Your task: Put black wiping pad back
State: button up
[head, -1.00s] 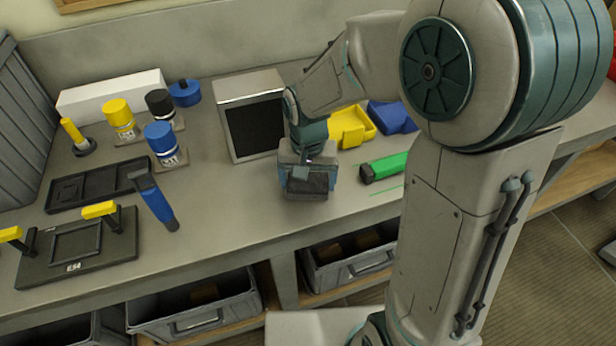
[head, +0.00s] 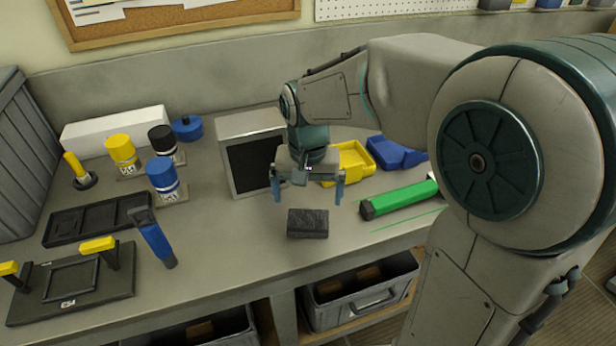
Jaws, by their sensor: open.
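The black wiping pad (head: 307,223) lies flat on the grey bench top, near the front edge and in front of the grey box with a dark face. My gripper (head: 308,198) is above and behind the pad, pointing down. Its two blue fingers are spread wide with nothing between them. The pad is apart from the fingers.
The grey box (head: 235,170) stands just left of my gripper. A yellow bin (head: 350,165) and a blue bin (head: 396,152) sit behind right, and a green tool (head: 400,198) lies right.

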notch_tip(320, 180, up, 4)
jog(key=s+d+f+n+t, duration=0.1)
jog(key=s+d+t, duration=0.2)
jog(key=s+d, duration=0.9)
jog(key=shift+s+f, duration=0.2)
jog(key=shift+f, duration=0.1)
